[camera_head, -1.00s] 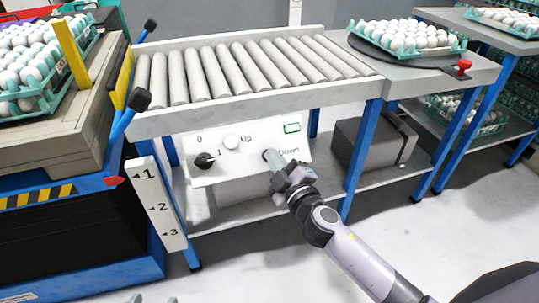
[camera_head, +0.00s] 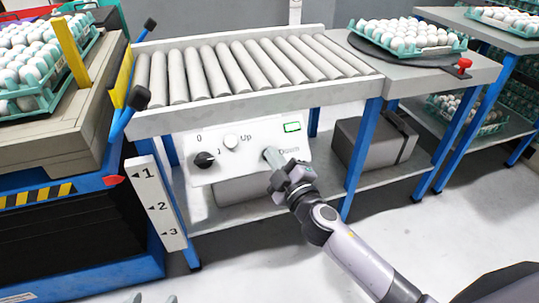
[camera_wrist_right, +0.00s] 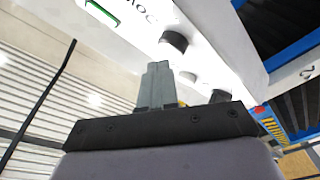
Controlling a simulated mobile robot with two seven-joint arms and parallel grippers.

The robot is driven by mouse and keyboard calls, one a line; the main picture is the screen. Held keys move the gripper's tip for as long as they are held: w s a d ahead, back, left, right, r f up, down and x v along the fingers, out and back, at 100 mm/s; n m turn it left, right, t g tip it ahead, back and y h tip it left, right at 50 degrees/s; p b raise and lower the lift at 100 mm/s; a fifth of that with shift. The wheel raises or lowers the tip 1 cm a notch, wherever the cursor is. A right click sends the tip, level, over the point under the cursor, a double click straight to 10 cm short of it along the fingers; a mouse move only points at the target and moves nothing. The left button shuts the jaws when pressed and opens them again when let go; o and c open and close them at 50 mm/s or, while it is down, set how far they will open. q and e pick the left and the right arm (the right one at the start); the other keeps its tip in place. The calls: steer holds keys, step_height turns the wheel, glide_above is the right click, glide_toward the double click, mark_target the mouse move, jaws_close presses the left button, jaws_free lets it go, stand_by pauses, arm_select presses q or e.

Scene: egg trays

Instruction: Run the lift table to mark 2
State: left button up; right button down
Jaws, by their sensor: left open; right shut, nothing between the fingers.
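The lift table (camera_head: 70,168) is at the left in the head view. Its red pointer (camera_head: 114,181) is about level with mark 1 on the white scale (camera_head: 160,207), above marks 2 and 3. The white control panel (camera_head: 225,175) under the roller conveyor has a black dial (camera_head: 204,160), an Up button (camera_head: 231,142) and a Down button (camera_wrist_right: 173,42). My right gripper (camera_head: 281,165) is shut and empty, its tips close to the Down button; whether they touch I cannot tell. My left gripper (camera_head: 152,299) is open at the bottom edge, only its fingertips showing.
The roller conveyor (camera_head: 255,105) stands above the panel. A dark grey box (camera_head: 370,150) is on the shelf below it. Egg trays stand on the lift table's load and on the turntable (camera_head: 400,57) at right. The floor in front is clear.

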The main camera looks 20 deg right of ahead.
arm_select(q)
steer(key=shift+s+f+b, duration=0.2)
steer(key=shift+f+b, duration=0.35)
steer(key=shift+f, duration=0.5)
arm_select(e)
steer(key=shift+w+f, duration=0.6)
steer(key=shift+f, duration=0.05)
stand_by(0.9)
arm_select(q)
steer(key=shift+d+r, duration=0.1)
steer(key=shift+r, duration=0.05)
arm_select(e)
steer(key=shift+s+r, duration=0.1)
steer(key=shift+r, duration=0.05)
stand_by(2.1)
arm_select(q)
steer(key=shift+r+p, duration=0.8)
arm_select(e)
steer(key=shift+s+r, duration=0.65)
steer(key=shift+s, duration=0.05)
arm_select(q)
steer(key=shift+w+r, duration=0.1)
